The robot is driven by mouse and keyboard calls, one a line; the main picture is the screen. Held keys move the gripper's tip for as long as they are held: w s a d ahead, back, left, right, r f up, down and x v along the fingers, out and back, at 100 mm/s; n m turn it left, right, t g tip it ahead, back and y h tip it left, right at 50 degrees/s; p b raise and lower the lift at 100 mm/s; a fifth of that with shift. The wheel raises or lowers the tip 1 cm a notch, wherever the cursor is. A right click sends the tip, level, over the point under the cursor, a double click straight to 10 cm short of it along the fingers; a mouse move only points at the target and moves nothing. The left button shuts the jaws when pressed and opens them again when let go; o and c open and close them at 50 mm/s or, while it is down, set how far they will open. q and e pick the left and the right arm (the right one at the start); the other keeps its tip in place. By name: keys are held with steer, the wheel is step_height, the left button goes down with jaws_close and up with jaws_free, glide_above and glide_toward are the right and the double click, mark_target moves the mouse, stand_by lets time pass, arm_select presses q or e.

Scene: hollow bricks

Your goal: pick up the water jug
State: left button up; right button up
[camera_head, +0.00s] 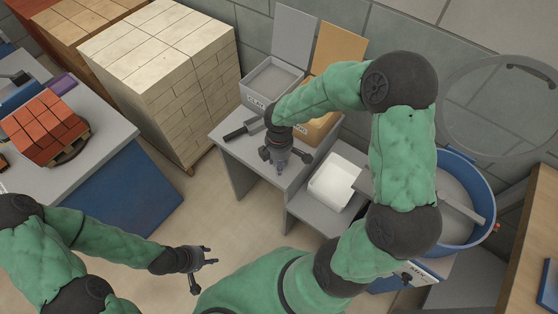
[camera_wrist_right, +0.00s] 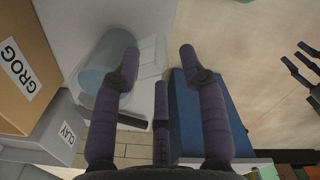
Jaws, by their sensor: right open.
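The water jug is most likely the translucent blue-grey cylinder (camera_wrist_right: 98,62) at the upper left of the right wrist view, beside a pale surface. My right gripper (camera_wrist_right: 160,52) is open, and one finger overlaps the cylinder's right edge in that view. Most of the cylinder lies outside the gap, which shows nothing gripped. In the head view my right gripper (camera_head: 283,160) points down over the grey table, and I cannot pick out the jug there. My left gripper (camera_head: 205,262) is open and empty over the floor, away from the table.
A clay box (camera_head: 271,82) and a grog box (camera_head: 318,128) with raised lids stand on the grey table (camera_head: 240,150). A white tub (camera_head: 338,183) is to the right, near a blue round mixer (camera_head: 462,170). Pale bricks (camera_head: 165,70) are stacked left. Open floor (camera_head: 215,220) lies in front.

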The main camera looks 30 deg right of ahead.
steer(key=f+b, duration=0.1)
steer(key=f, duration=0.1)
steer(key=f+b, duration=0.1)
steer(key=f, duration=0.2)
steer(key=shift+w+a+f+b, duration=0.1)
steer(key=shift+w+f+b, duration=0.1)
steer(key=shift+b, duration=0.1)
steer(key=shift+r, duration=0.15)
jaws_close()
